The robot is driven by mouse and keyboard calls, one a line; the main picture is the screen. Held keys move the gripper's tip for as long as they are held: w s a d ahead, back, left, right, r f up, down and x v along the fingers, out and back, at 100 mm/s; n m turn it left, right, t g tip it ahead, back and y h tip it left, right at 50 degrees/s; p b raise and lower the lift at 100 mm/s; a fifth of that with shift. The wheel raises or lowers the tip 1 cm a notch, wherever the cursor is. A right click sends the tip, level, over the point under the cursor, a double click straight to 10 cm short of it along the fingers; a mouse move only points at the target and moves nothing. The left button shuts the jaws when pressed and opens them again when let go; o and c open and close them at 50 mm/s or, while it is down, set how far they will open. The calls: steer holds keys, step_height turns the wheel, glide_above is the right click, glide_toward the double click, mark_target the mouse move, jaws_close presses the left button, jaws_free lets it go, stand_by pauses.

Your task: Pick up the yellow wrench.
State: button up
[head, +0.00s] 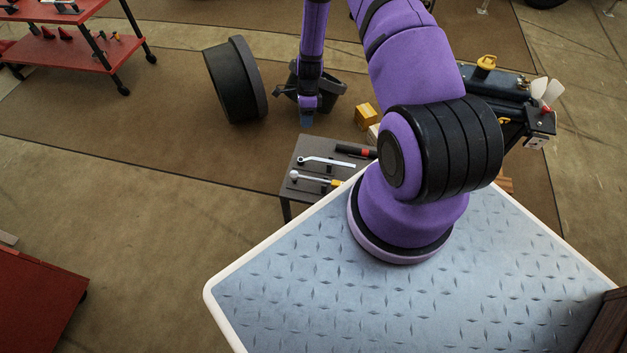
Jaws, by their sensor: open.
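A small dark table (296,158) stands beyond the left edge of my base deck. A silver wrench-like tool (326,161) lies on it. Nearer is a tool with a round pale head and a yellow part (336,183); I cannot tell whether this is the yellow wrench. No plainly yellow wrench shows, and my arm hides the table's right side. My gripper (307,112) hangs in the picture just above the table's far edge, pointing down, apart from the tools. It is open, with nothing visible in it; its fingers are small and dark.
A red-and-black tool (356,151) lies at the table's back. A red shelf cart (70,50) stands far left. Floor left of the table is clear.

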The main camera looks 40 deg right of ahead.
steer(key=s+f+m, duration=0.2)
steer(key=s+f, duration=0.1)
steer(key=f, duration=0.4)
steer(key=s+f+m, duration=0.2)
steer(key=s+f, duration=0.2)
steer(key=f, duration=0.3)
glide_above(312, 180)
steer(key=w+d, duration=0.1)
steer(key=d, duration=0.2)
step_height(312, 180, down, 5)
steer(key=shift+g+y, duration=0.3)
steer(key=shift+g, duration=0.1)
steer(key=shift+w+a+x, duration=0.15)
steer(key=shift+x, duration=0.8)
steer(key=shift+w+a+x, duration=0.1)
steer(key=shift+w+x, duration=0.05)
steer(key=shift+x, duration=0.85)
steer(key=shift+w+a+x, duration=0.15)
steer(key=shift+x, duration=0.8)
steer(key=shift+c, duration=0.2)
jaws_close()
